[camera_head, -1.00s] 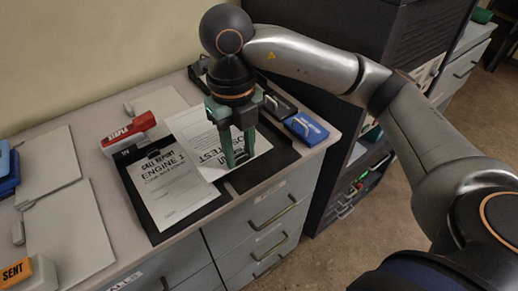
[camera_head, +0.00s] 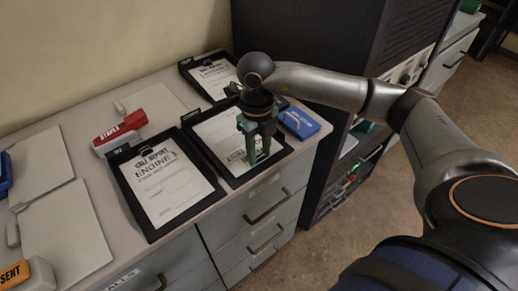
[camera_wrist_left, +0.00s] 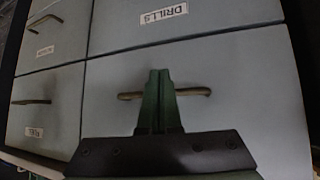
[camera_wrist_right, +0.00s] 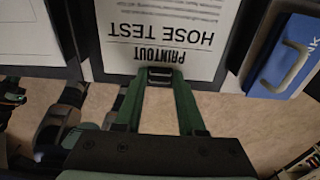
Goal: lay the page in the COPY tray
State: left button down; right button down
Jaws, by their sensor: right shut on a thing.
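The white page, headed PRINTOUT HOSE TEST, shows in the right wrist view (camera_wrist_right: 165,35) and under my right gripper in the head view (camera_head: 218,128). My right gripper (camera_head: 258,158) is shut on a small dark clip (camera_wrist_right: 160,76) at the page's heading edge. The page is over or in the middle black tray (camera_head: 240,184); I cannot tell whether it rests flat. That tray's label is not readable, so I cannot confirm COPY. My left gripper (camera_wrist_left: 160,80) shows shut in the left wrist view, in front of a drawer handle.
A black tray (camera_head: 150,236) at left holds the CALL REPORT page (camera_head: 165,185). Another black tray with a page (camera_head: 213,75) stands behind. A red stapler (camera_head: 120,130) and blue ink pad (camera_head: 298,122) sit near. A dark cabinet (camera_head: 320,50) stands at right.

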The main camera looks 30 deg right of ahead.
jog(key=shift+f, duration=0.15)
jog(key=c, duration=0.5)
grip_release()
jog(key=shift+r, duration=0.2)
jog(key=shift+r, duration=0.25)
notch_tip(320, 180, up, 12)
jog(key=shift+w+f, duration=0.25)
